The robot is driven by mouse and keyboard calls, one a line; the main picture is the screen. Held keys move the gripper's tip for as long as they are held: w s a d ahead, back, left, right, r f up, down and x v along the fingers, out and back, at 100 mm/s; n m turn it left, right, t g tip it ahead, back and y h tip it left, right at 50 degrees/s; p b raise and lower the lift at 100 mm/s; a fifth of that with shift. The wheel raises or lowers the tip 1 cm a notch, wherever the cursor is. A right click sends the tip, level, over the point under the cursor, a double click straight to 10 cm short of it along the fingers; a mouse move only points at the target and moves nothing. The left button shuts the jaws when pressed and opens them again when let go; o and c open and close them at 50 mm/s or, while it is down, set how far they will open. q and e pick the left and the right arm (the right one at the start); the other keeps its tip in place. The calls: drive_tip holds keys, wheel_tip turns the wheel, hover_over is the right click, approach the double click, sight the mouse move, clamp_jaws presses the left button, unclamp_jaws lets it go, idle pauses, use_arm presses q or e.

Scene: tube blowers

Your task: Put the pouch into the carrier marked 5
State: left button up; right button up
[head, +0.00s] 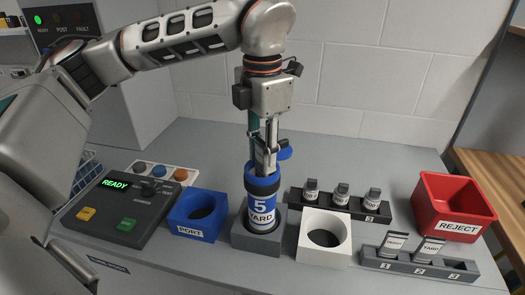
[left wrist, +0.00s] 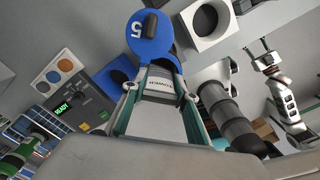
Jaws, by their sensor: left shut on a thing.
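The carrier marked 5 (head: 262,207) is a blue tube with a white YARD label, upright in a grey holder (head: 258,241). Its blue lid (head: 284,153) is swung open to the right; the lid also shows in the left wrist view (left wrist: 136,36), with a 5 and a black knob. My left gripper (head: 265,166) points down at the carrier's mouth. It is shut on a pale, printed thing, apparently the pouch (left wrist: 160,86), mostly hidden by the fingers. How deep the pouch sits cannot be told. My right gripper (left wrist: 266,58) shows in the left wrist view, its jaws unclear.
A blue PORT ring (head: 198,214) and a control box (head: 125,207) lit READY stand left. A white holder (head: 324,238) stands right, with a black rack (head: 338,207), a grey rack (head: 420,267) of labelled pouches, and a red REJECT bin (head: 453,207).

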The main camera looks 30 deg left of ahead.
use_arm(q)
drive_tip(key=o, duration=1.2)
wheel_tip(320, 180, up, 12)
drive_tip(key=shift+r, duration=0.1)
idle(0.3)
